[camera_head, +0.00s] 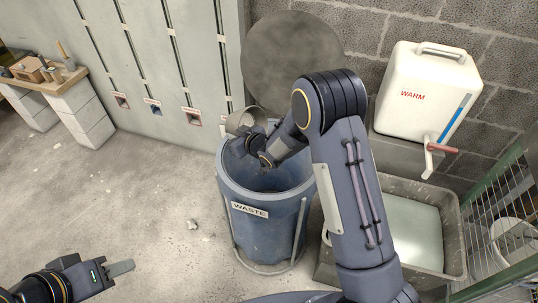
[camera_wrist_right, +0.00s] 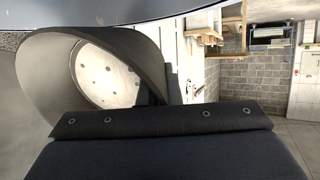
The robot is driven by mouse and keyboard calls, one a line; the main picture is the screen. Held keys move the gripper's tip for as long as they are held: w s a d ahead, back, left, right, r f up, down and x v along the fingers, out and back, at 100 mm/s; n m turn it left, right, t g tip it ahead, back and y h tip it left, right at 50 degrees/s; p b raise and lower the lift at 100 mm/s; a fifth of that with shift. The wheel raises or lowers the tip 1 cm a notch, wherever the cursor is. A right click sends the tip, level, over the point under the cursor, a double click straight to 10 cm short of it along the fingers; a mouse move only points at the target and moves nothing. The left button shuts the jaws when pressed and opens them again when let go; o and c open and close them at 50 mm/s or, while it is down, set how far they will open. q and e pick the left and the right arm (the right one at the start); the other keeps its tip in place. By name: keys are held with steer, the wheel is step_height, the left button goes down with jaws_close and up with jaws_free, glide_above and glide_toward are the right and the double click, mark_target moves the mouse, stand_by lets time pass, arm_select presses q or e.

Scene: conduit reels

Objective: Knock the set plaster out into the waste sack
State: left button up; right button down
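The blue round bin labelled WASTE (camera_head: 262,232) stands on the floor in the middle of the head view; its inside is dark and I cannot make out a sack. A grey-brown pot (camera_head: 240,119) is tilted over the bin's back left rim. My right gripper (camera_head: 247,133) reaches over the bin and appears shut on the pot; its fingertips are mostly hidden. In the right wrist view the pot (camera_wrist_right: 143,45) lies on its side, with a pale, dark-speckled surface (camera_wrist_right: 104,76) inside. My left gripper (camera_head: 121,268) is low at the left, away from everything; its opening is unclear.
A white WARM water tank (camera_head: 425,85) with a tap stands above a grey sink (camera_head: 440,268) on the right. A green wire cage (camera_head: 500,215) is at the right edge. A bench (camera_head: 55,88) stands far left. The floor left of the bin is clear except small crumbs (camera_head: 192,225).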

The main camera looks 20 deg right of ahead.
steer(key=shift+s+d+r+t+y+b, duration=0.1)
steer(key=shift+s+r+t+y+b, duration=0.05)
steer(key=shift+r+t+y+b, duration=0.3)
